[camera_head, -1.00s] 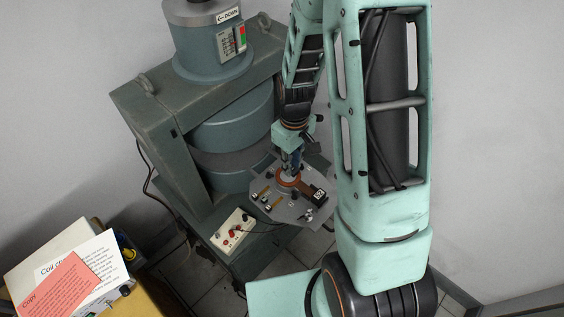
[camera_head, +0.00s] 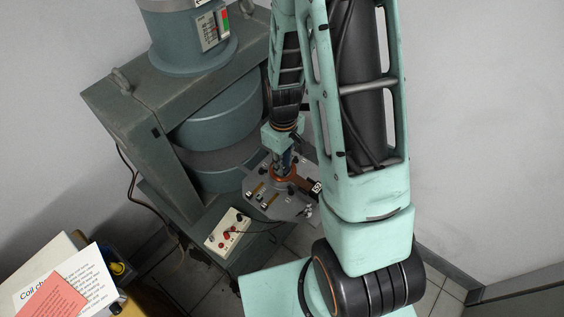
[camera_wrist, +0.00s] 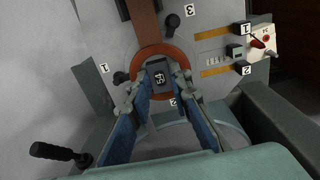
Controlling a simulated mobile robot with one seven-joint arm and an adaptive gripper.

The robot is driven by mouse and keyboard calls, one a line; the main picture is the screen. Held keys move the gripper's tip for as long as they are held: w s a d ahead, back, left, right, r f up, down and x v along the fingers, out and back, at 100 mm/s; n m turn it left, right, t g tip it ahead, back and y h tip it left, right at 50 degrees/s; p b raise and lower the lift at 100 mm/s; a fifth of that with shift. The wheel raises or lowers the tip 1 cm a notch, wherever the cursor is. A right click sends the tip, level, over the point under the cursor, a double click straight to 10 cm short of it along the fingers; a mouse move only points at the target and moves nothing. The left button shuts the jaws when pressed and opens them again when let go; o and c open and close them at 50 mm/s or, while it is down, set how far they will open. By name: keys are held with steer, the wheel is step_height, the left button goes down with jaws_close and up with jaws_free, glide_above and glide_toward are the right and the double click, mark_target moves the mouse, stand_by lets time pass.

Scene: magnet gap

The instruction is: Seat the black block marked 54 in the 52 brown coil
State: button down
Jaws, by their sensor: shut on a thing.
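The black block marked 54 (camera_wrist: 159,77) is between the fingertips of my gripper (camera_wrist: 159,87) in the wrist view, its number facing the camera. My gripper is shut on it. The brown coil (camera_wrist: 178,54) is a ring with a brown arm running up from it; the block appears within the ring's outline, but I cannot tell how deep it sits. In the head view my gripper (camera_head: 284,165) points down at the brown coil (camera_head: 277,178), and the coil's dark end carries the label 52 (camera_head: 317,187). The block is hidden there.
The coil lies on a grey plate (camera_head: 259,205) with black knobs and numbered marks. A large grey-green magnet frame (camera_head: 132,105) stands close to the left. A white control box (camera_head: 228,230) with red knobs is in front. Papers (camera_head: 75,285) lie at lower left.

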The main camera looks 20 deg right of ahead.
steer(key=shift+f, duration=0.25)
steer(key=c, duration=1.8)
jaws_free()
steer(key=shift+o, duration=0.2)
steer(key=shift+r, duration=0.15)
step_height(320, 180, up, 12)
steer(key=shift+p, duration=0.3)
steer(key=shift+r, duration=0.1)
